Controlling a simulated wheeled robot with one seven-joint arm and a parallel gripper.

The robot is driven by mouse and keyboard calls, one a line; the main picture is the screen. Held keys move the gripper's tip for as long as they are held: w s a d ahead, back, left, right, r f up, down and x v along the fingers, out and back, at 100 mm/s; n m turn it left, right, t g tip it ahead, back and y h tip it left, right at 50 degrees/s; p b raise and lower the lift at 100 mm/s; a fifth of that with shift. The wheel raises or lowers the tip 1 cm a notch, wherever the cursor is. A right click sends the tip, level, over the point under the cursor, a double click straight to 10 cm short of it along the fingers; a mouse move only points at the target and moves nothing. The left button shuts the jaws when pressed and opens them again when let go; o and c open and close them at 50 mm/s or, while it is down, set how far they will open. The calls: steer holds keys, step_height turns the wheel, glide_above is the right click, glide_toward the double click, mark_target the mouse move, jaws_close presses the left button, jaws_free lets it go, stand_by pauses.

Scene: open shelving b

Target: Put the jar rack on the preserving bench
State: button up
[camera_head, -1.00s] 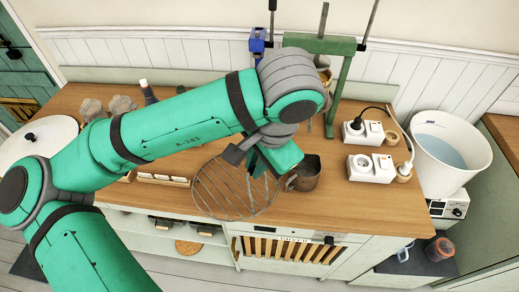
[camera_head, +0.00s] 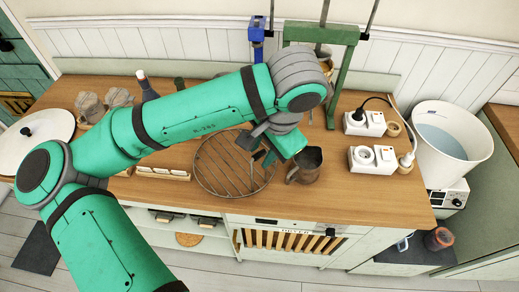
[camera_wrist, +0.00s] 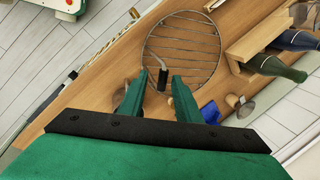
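The jar rack (camera_head: 225,165), a round wire grid, lies flat on the wooden top of the preserving bench (camera_head: 330,200), left of a dark metal jug (camera_head: 306,167). My gripper (camera_head: 262,157) is over the rack's right part. In the wrist view my gripper (camera_wrist: 160,88) has its two green fingers apart. The round grid of the jar rack (camera_wrist: 183,45) lies beyond them. A short bent grey piece with a black end, seemingly the rack's handle (camera_wrist: 161,72), shows between the fingertips, with gaps to both. My arm hides part of the bench behind it.
White socket boxes (camera_head: 372,159) and a white water tub (camera_head: 448,145) stand to the right. A green frame (camera_head: 340,75) stands behind. A wooden jar holder (camera_head: 163,172), bottles and a white round lid (camera_head: 38,135) are to the left. The front right bench top is clear.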

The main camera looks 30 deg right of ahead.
steer(key=shift+s+d+r, duration=0.1)
steer(key=shift+d, duration=0.1)
steer(key=v, duration=1.1)
steer(key=shift+r, duration=0.4)
steer(key=shift+a, duration=0.2)
